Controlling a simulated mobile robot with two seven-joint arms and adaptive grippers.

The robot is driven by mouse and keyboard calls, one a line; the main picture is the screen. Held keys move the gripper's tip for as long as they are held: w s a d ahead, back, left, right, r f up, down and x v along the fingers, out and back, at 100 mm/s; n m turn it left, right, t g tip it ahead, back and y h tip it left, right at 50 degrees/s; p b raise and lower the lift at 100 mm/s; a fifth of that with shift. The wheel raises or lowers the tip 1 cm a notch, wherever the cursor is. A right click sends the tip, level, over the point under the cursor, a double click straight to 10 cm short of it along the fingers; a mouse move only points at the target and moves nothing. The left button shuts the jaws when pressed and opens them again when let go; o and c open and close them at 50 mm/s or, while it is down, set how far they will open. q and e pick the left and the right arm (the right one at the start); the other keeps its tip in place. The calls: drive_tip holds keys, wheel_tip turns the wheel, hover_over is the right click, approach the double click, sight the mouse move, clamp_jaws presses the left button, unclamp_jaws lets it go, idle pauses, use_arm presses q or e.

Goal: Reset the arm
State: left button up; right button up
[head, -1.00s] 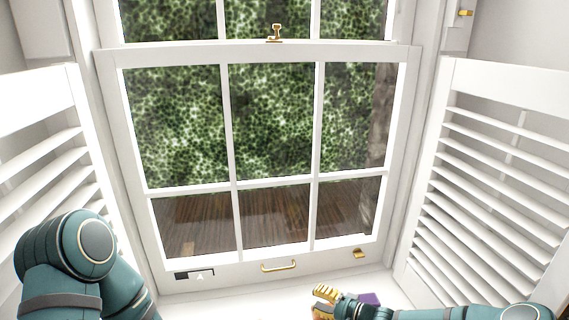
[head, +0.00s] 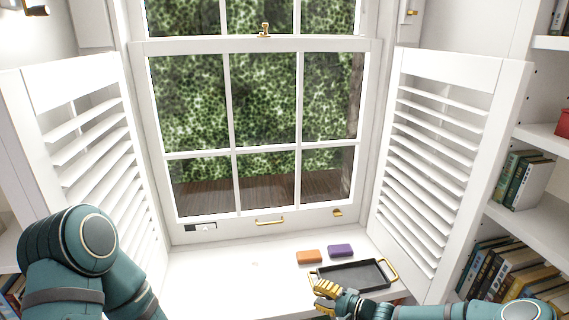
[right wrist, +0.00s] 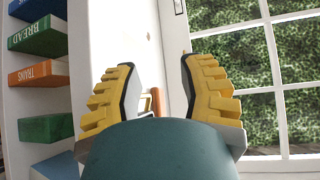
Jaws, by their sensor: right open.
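My right gripper (head: 325,289) has yellow, ridged fingers and is low in the head view, in front of the near left part of a dark tray. In the right wrist view its two fingers (right wrist: 158,80) stand apart with nothing held between them. The teal right arm comes in from the lower right. My teal left arm (head: 70,245) is bent at the lower left of the head view. Its gripper is out of the picture.
The dark tray (head: 350,274) with brass handles is on the white sill. An orange block (head: 309,257) and a purple block (head: 340,250) lie behind it. Louvred shutters (head: 440,150) flank the closed-looking window (head: 262,130). Bookshelves (head: 545,150) stand at right. The sill's left half is clear.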

drive_tip(key=s+a+f+n+g+h, duration=0.2)
drive_tip(key=s+a+f+g, duration=0.15)
drive_tip(key=s, duration=0.35)
drive_tip(key=s+a+f+n+g+h, duration=0.1)
drive_tip(key=s+a+f+n+g, duration=0.2)
drive_tip(key=s, duration=0.4)
use_arm(q)
drive_tip(key=shift+s, duration=0.2)
use_arm(e)
drive_tip(key=s+d+r+h, duration=0.1)
drive_tip(key=s+d+h, duration=0.2)
drive_tip(key=s, duration=0.4)
drive_tip(key=s+d+r+n+h, duration=0.1)
drive_tip(key=s+d+h, duration=0.2)
drive_tip(key=s, duration=0.5)
drive_tip(key=shift+s+n+g+h, duration=0.25)
drive_tip(key=shift+n+g+h, duration=0.05)
drive_tip(key=shift+g+h, duration=0.15)
drive_tip(key=shift+f, duration=0.1)
use_arm(q)
drive_tip(key=shift+r, duration=0.1)
